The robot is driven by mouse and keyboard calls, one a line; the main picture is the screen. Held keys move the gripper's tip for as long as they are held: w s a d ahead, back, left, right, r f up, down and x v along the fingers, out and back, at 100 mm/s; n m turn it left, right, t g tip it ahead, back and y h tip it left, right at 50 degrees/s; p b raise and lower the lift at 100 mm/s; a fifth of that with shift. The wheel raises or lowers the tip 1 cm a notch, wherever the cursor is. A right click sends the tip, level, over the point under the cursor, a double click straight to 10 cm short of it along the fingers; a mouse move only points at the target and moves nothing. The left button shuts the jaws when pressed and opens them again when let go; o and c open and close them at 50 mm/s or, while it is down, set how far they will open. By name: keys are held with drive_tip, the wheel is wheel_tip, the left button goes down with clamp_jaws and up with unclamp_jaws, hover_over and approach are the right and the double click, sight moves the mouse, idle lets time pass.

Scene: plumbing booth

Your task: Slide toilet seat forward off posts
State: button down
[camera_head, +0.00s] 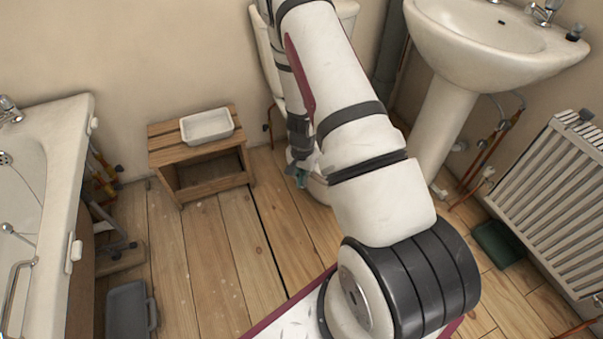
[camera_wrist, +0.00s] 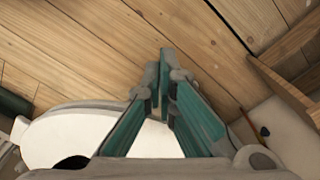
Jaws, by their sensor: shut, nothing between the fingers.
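My gripper (camera_head: 299,172) points downward beside the toilet in the head view, its teal fingers partly hidden by my arm. In the wrist view the fingers of my gripper (camera_wrist: 165,56) meet at their tips and hold nothing. A smooth white rounded piece, apparently the toilet seat or lid (camera_wrist: 72,135), lies at the lower left of the wrist view, behind the fingers. I cannot tell whether they touch it. In the head view my arm hides most of the toilet; parts of the cistern (camera_head: 268,52) and the lower bowl (camera_head: 318,188) show. The posts cannot be made out.
A wooden stool (camera_head: 170,177) with a white tray (camera_head: 207,126) stands left of the toilet. A basin (camera_head: 480,45) on a pedestal and a radiator (camera_head: 553,190) are at right. A bathtub (camera_head: 50,200) is at far left. Floorboards (camera_head: 225,250) before the stool are clear.

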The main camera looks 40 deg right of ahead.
drive_tip(key=shift+w+d+f+b, duration=0.25)
drive_tip(key=shift+d+f, duration=0.1)
drive_tip(key=shift+d, duration=0.3)
drive_tip(key=shift+w+d+f+b, duration=0.2)
drive_tip(key=shift+w+d+f, duration=0.15)
drive_tip(key=shift+d, duration=0.35)
drive_tip(key=shift+w+d+f+b, duration=0.25)
drive_tip(key=shift+d+f, duration=0.15)
drive_tip(key=shift+d, duration=0.25)
drive_tip(key=shift+w+d, duration=0.35)
drive_tip(key=shift+d, duration=0.55)
